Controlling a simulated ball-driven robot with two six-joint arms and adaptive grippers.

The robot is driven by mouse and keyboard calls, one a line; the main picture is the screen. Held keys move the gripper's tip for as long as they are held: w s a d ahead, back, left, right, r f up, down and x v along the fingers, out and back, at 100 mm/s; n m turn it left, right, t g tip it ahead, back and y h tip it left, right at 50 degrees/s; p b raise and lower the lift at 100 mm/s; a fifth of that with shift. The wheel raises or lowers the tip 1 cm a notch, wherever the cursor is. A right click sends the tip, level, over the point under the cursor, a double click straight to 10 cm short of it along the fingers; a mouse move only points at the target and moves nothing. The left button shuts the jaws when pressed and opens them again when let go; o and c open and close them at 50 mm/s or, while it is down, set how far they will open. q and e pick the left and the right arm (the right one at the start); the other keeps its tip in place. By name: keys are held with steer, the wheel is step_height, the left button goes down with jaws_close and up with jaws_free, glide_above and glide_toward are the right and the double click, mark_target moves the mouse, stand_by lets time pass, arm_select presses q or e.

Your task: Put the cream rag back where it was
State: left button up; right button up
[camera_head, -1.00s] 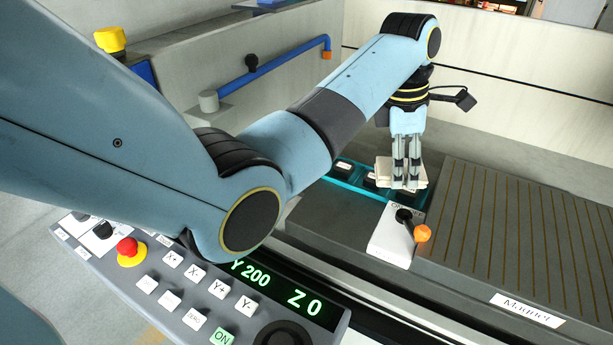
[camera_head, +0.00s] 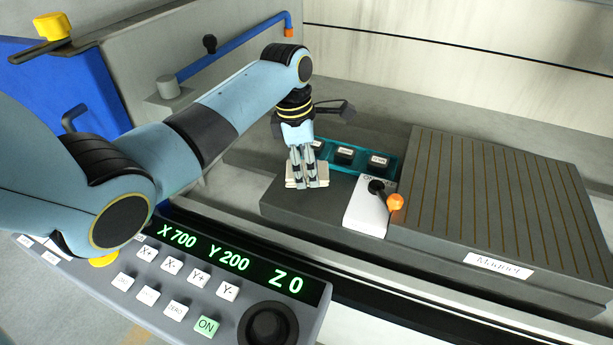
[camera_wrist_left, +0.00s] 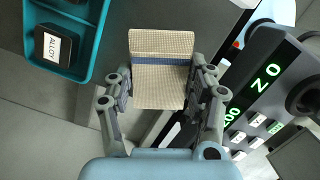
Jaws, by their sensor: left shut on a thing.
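The cream rag (camera_head: 321,172) is a small folded cloth. In the left wrist view the rag (camera_wrist_left: 160,80) shows a woven face with a dark blue stripe. My left gripper (camera_head: 308,182) is shut on it, a finger at each side. The rag is over the dark grey bed, left of the white switch block; I cannot tell whether it touches the bed. My right gripper is not in view.
A teal tray (camera_head: 389,165) with several labelled dark blocks is just behind the rag. A white switch block (camera_head: 362,212) with an orange-tipped lever (camera_head: 395,202) stands to the right, beside the ribbed magnet plate (camera_head: 490,200). The control panel (camera_head: 170,285) is in front.

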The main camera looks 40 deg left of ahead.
mark_target(307, 179)
arm_select(q)
steer(key=shift+f, duration=1.85)
steer(key=o, duration=1.1)
steer(key=shift+f, duration=0.1)
steer(key=r, duration=0.4)
steer(key=a+r, duration=0.1)
steer(key=r, duration=0.3)
steer(key=s+r, duration=0.1)
steer(key=r, duration=0.3)
steer(key=shift+a+r, duration=0.1)
steer(key=shift+a, duration=0.1)
